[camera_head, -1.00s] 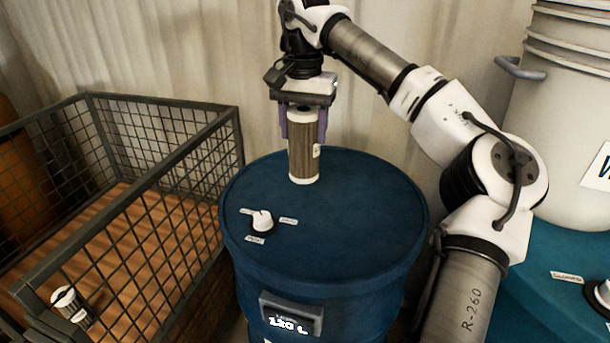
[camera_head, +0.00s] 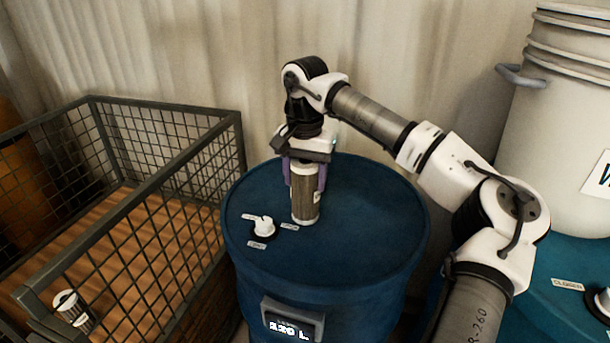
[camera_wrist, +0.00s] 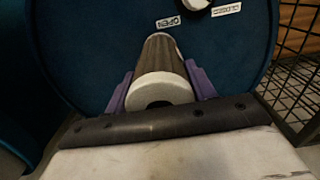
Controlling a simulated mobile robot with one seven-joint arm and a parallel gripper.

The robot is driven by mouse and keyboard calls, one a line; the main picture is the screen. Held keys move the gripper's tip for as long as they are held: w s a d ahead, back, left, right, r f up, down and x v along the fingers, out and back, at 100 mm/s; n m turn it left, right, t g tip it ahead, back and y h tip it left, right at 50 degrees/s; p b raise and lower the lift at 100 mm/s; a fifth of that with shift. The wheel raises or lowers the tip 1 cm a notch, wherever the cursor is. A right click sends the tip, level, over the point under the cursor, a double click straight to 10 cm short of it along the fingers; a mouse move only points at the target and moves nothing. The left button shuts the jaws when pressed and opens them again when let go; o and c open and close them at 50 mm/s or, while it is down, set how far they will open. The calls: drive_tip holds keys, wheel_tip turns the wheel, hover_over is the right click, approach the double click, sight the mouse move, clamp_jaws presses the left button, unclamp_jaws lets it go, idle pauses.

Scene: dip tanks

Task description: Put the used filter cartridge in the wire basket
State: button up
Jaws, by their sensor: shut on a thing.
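My gripper (camera_head: 304,184) has purple fingers and is shut on a filter cartridge (camera_head: 306,200), a brown pleated cylinder with white end caps. The cartridge is upright over the lid of the blue drum (camera_head: 375,235); I cannot tell if its lower end touches the lid. In the wrist view the cartridge (camera_wrist: 163,88) sits between both fingers, its near cap ring showing. The wire basket (camera_head: 190,150) stands left of the drum, with dark mesh walls and an open top. A second similar cartridge (camera_head: 72,308) is at the basket's near left corner.
A white knob (camera_head: 263,227) with small labels stands on the drum lid, left of the held cartridge. The basket's top rim (camera_head: 120,210) rises beside the drum. A large pale container (camera_head: 555,130) stands at the right. A curtain hangs behind.

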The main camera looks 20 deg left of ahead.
drive_tip(key=o, duration=1.2)
drive_tip(key=shift+f, duration=0.1)
